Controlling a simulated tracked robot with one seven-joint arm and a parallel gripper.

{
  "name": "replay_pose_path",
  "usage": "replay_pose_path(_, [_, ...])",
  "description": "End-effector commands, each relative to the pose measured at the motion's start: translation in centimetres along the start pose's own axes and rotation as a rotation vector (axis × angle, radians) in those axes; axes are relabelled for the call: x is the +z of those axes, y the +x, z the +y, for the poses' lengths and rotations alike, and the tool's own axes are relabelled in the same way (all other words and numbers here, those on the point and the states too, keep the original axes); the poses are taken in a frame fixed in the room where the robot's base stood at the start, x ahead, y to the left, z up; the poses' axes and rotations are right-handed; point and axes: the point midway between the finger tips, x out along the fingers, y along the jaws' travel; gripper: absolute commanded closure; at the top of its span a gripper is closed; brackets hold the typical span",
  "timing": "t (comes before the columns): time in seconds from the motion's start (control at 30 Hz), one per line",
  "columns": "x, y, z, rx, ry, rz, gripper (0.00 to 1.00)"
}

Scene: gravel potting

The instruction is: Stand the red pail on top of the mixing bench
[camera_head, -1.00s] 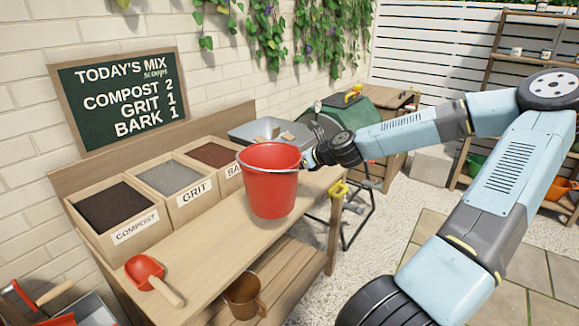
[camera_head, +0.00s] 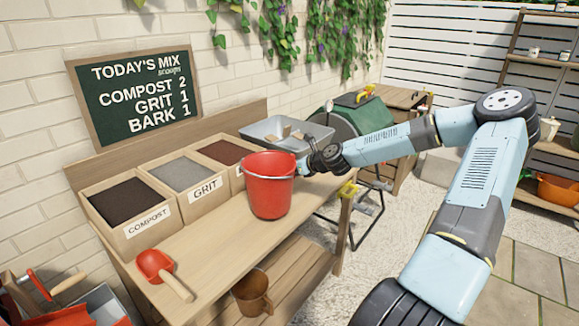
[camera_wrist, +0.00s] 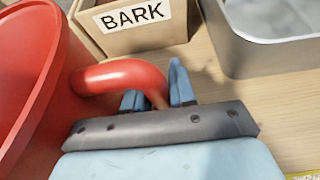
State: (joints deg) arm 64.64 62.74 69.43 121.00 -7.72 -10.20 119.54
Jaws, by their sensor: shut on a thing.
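The red pail (camera_head: 269,188) is upright over the right part of the mixing bench (camera_head: 215,240) top, in front of the bark bin. Its base looks at or very near the wood; I cannot tell for sure whether it touches. My gripper (camera_head: 304,165) is at the pail's right side, near its rim. In the wrist view, my gripper (camera_wrist: 158,92) is shut on a red side handle of the pail (camera_wrist: 25,90). The fingers hide the handle's end.
Bins of compost (camera_head: 130,205), grit (camera_head: 188,180) and bark (camera_head: 228,154) line the back of the bench. A red scoop (camera_head: 155,265) lies at the front left, and a grey tray (camera_head: 283,130) sits at the right end. A brown jug (camera_head: 250,290) stands on the lower shelf.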

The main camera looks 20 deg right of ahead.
Motion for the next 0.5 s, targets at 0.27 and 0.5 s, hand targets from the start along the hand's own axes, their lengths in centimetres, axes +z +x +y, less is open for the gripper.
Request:
replay_pose_path(0.27, [-2.3, 1.8, -0.1, 0.002, 0.002, -0.001, 1.00])
replay_pose_path(0.5, [-2.9, 2.1, -0.1, 0.003, -0.001, -0.001, 1.00])
